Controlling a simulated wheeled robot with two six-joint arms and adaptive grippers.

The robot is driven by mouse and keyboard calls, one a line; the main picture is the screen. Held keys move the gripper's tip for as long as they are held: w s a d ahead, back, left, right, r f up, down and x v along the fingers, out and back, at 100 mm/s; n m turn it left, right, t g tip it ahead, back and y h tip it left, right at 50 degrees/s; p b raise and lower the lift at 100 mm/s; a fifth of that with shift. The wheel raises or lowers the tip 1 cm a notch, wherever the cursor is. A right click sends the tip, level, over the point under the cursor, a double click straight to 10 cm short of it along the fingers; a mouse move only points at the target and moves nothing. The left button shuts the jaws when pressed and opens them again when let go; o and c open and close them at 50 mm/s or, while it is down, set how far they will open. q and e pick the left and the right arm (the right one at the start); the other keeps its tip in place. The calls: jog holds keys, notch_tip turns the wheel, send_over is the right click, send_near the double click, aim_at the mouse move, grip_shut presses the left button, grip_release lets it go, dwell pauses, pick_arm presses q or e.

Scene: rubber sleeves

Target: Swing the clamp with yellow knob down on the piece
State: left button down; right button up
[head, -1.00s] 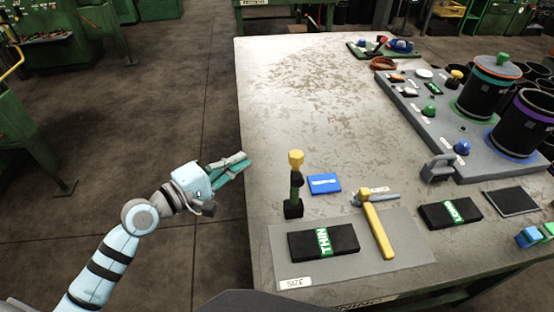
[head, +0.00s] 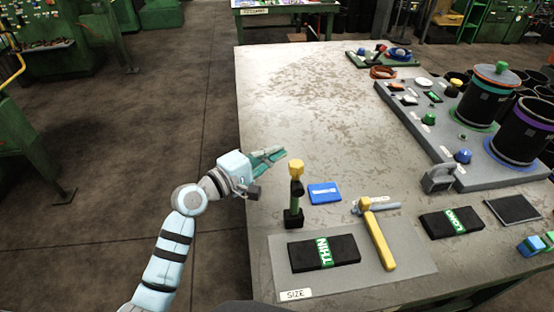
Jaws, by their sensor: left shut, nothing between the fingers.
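The clamp with the yellow knob (head: 296,170) stands upright on the table near its left edge. It has a green and black stem on a black base. A black block labelled THIN (head: 300,256) lies on the grey SIZE mat (head: 405,262) in front of it. Which thing is the piece I cannot tell for certain. My left gripper (head: 279,153) is shut and empty, with its teal fingers over the table's left edge. It is just left of the knob and appears apart from it. My right gripper is not in view.
A yellow-handled tool (head: 377,238) lies partly on the mat. A blue card (head: 324,192) lies behind the mat. A black LONG block (head: 450,222) is to the right. A grey board (head: 405,110) carries dark canisters (head: 521,132). The table's back left is bare.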

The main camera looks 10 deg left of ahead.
pick_arm(q)
jog(key=s, duration=0.1)
jog(key=s+d, duration=0.2)
jog(key=shift+r+p, duration=0.25)
jog(key=shift+p, duration=0.05)
jog(key=shift+a, duration=0.1)
